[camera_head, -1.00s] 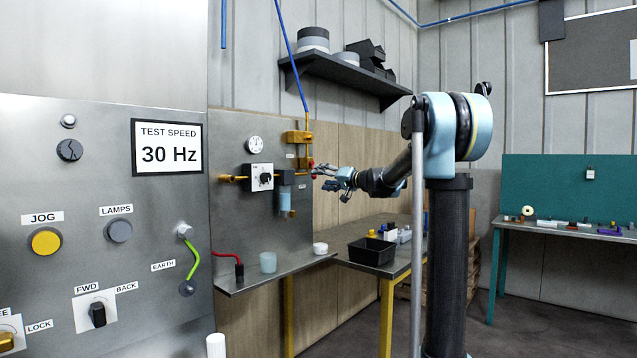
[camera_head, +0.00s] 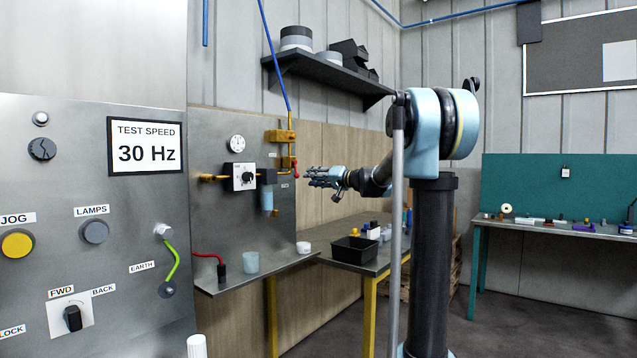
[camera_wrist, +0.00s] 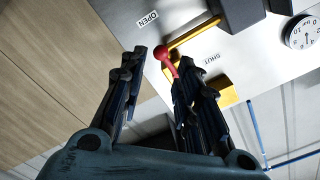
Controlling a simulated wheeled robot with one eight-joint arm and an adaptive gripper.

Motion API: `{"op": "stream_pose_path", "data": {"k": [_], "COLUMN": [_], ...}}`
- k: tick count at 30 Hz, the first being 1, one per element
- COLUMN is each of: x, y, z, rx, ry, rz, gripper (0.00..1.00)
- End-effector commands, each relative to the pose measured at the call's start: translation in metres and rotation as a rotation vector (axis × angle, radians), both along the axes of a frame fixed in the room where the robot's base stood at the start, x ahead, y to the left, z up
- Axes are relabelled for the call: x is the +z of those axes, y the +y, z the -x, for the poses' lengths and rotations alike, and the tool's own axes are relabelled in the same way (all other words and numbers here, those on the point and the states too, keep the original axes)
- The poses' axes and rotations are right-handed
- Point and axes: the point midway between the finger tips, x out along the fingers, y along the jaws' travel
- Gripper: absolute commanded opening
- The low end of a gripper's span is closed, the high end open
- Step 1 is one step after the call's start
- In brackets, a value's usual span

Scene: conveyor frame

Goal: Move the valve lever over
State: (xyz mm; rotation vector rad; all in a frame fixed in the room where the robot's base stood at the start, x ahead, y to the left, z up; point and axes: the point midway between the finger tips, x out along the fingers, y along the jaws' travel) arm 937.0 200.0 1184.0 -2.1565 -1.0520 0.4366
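The valve lever (camera_head: 295,168) is small and red, on the yellow pipework at the right edge of the grey panel. In the wrist view the red lever (camera_wrist: 167,62) lies between the "OPEN" label (camera_wrist: 148,20) and the "SHUT" label (camera_wrist: 212,59), with its round end closer to "OPEN". My gripper (camera_head: 311,177) is just right of the lever, apart from it in the head view. In the wrist view my gripper (camera_wrist: 160,66) has its fingers spread. The lever shows beyond the gap, close to the right finger's tip; whether they touch is unclear.
A gauge (camera_head: 237,143), a dial box (camera_head: 241,177) and a clear bowl (camera_head: 267,201) crowd the panel left of the lever. Below, a metal shelf (camera_head: 228,285) holds a cup (camera_head: 250,262). A black bin (camera_head: 354,249) stands on the bench.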

Motion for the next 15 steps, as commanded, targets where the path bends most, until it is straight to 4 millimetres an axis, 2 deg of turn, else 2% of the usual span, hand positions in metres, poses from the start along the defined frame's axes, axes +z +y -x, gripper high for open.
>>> {"op": "stream_pose_path", "data": {"k": [15], "x": [0.000], "y": [0.048], "z": [-0.037], "rx": [0.000], "ry": [0.000], "rz": [0.000], "gripper": [0.30]}}
